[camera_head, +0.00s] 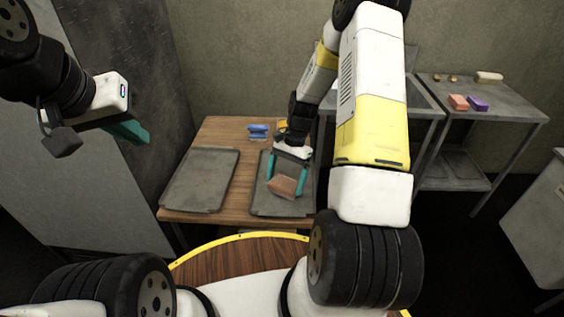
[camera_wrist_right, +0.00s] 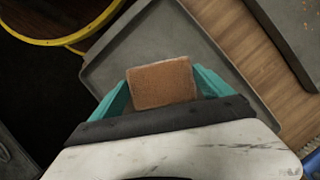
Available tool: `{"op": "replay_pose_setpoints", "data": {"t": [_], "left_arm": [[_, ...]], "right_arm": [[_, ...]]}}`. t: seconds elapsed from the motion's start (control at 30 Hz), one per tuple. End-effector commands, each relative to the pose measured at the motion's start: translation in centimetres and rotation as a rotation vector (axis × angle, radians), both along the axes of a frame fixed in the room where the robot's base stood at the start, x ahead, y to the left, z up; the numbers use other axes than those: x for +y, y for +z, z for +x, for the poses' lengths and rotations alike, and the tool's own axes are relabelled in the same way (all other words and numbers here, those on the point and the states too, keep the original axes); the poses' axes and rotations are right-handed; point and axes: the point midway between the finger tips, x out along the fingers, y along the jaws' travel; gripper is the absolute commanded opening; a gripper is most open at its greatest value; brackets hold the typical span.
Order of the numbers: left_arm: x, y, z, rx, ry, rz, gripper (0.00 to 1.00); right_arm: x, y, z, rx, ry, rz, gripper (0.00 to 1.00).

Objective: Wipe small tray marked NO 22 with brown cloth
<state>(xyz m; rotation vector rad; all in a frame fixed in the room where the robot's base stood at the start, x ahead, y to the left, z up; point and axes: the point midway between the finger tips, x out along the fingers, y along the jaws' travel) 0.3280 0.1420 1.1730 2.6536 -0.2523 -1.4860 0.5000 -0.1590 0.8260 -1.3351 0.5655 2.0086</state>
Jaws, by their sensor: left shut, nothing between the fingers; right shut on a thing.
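My right gripper (camera_head: 287,179) is shut on the brown cloth (camera_head: 283,187), a small folded block with teal fingers on either side. The cloth is over a grey tray (camera_head: 262,207) on the wooden table; I cannot tell whether it touches the tray. In the right wrist view the cloth (camera_wrist_right: 161,83) sits between the fingertips above the tray (camera_wrist_right: 150,38). A second grey tray (camera_head: 199,180) lies to the left. No marking is readable on either tray. My left gripper (camera_head: 132,131) is shut and empty, raised at the far left.
The wooden table (camera_head: 228,132) has a blue object (camera_head: 258,131) at its back. A metal table (camera_head: 513,107) at the right holds an orange block (camera_head: 458,102), a purple block (camera_head: 478,104) and small items. A grey cabinet (camera_head: 545,215) stands at the right edge.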

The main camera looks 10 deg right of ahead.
Motion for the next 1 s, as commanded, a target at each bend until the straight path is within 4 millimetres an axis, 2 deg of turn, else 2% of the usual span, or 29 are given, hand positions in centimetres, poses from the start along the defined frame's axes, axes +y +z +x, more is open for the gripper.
{"op": "replay_pose_setpoints", "data": {"t": [0.13,0.47,1.0], "left_arm": [[0.0,0.0,0.0,0.000,0.000,0.000,0.00],[0.0,0.0,0.0,0.000,0.000,0.000,0.00],[0.0,0.0,0.0,0.000,0.000,0.000,0.00]], "right_arm": [[1.2,0.0,0.4,-0.001,0.002,0.001,0.58],[1.3,0.2,0.5,-0.001,-0.001,0.000,0.58],[1.3,5.2,0.5,-0.002,0.000,-0.001,0.58]]}}
